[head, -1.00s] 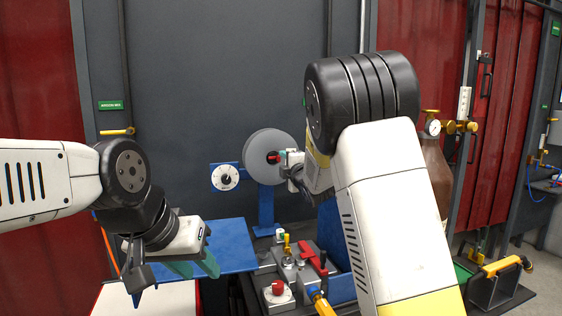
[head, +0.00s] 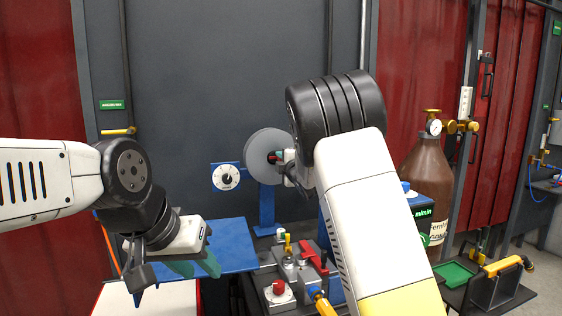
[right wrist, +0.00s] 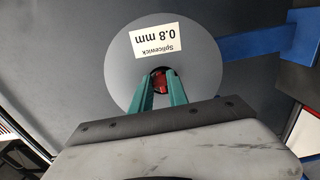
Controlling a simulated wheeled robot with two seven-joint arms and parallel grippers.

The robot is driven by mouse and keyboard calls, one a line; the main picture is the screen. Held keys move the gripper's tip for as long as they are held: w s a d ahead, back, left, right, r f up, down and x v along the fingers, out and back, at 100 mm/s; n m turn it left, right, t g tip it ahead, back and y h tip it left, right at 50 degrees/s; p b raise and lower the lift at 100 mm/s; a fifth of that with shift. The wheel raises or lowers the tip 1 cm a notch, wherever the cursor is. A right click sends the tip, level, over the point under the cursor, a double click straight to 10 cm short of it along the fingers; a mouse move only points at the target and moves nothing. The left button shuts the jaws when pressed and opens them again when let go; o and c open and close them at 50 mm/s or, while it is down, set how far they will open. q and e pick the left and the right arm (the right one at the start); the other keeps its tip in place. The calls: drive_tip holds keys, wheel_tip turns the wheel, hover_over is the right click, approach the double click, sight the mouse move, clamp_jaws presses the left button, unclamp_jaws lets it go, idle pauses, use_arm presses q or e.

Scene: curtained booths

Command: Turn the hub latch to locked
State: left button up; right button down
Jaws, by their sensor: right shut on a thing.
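The hub latch is a small red piece (right wrist: 159,80) at the centre of a grey spool (right wrist: 121,75) labelled "Splicewick 0.8 mm". In the head view the spool (head: 262,143) stands on a blue bracket, and the red latch (head: 271,157) shows at its middle. My right gripper (right wrist: 160,84) has its green fingers at the spool's centre, shut on the red latch. In the head view the right gripper (head: 280,157) reaches the spool from the right. Its fingers partly hide the latch. My left gripper (head: 190,269) hangs over the blue table, away from the spool; whether its fingers are apart is unclear.
A blue plate with a white dial (head: 226,177) is left of the spool. Below are a blue table (head: 232,247) and a grey fixture with red and yellow knobs (head: 291,270). A brown gas cylinder (head: 428,172) stands at the right, near a green tray (head: 453,274).

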drive_tip(key=shift+f+m, duration=0.1)
drive_tip(key=shift+m, duration=8.8)
drive_tip(key=c, duration=1.3)
unclamp_jaws()
drive_tip(key=shift+v, duration=3.9)
